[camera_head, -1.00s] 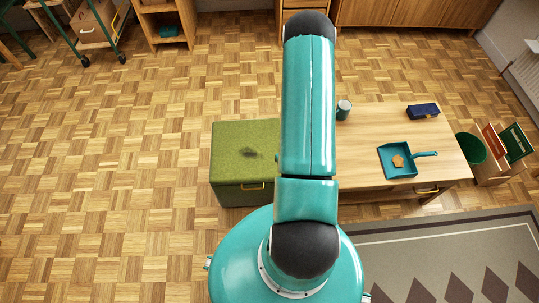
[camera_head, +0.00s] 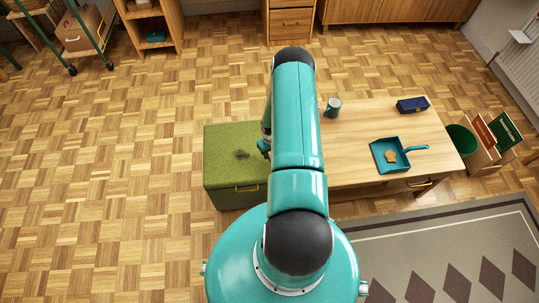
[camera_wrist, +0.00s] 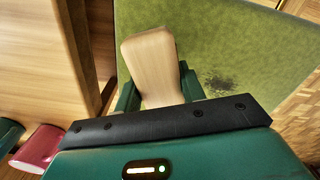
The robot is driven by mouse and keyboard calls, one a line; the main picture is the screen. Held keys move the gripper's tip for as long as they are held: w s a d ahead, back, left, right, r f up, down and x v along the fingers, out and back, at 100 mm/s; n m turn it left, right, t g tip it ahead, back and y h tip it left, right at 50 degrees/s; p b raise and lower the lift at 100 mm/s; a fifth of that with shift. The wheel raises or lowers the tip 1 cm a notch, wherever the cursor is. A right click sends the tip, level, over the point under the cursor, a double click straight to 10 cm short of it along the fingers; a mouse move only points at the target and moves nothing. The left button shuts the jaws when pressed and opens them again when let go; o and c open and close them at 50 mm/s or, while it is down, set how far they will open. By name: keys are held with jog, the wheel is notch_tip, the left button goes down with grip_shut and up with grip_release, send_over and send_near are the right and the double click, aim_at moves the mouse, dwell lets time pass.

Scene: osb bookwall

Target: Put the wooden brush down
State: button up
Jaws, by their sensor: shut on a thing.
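The wooden brush (camera_wrist: 152,65) shows in the wrist view as a pale, rounded wooden piece, and its lower part is hidden by my gripper. My gripper (camera_wrist: 158,92) is shut on it, with one green finger on each side. Behind the brush is the green box seat (camera_wrist: 235,45), with a dark patch (camera_wrist: 218,84) of specks on its top. I cannot tell whether the brush touches the seat. In the head view the green seat (camera_head: 222,165) stands left of my arm, and the brush is hidden there.
Right of my arm, a wooden table (camera_head: 350,165) holds a mug (camera_head: 333,107), a dark blue box (camera_head: 412,105) and a teal dustpan (camera_head: 388,160) with an orange piece (camera_head: 391,156) in it. A green bin (camera_head: 462,140) stands beside it. Open parquet lies left.

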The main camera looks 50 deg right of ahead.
aim_at(269, 155)
jog(key=shift+w+d+f, duration=0.2)
jog(key=shift+w+f, duration=0.35)
jog(key=shift+f, duration=1.6)
jog(key=shift+f, duration=0.1)
jog(key=o, duration=1.3)
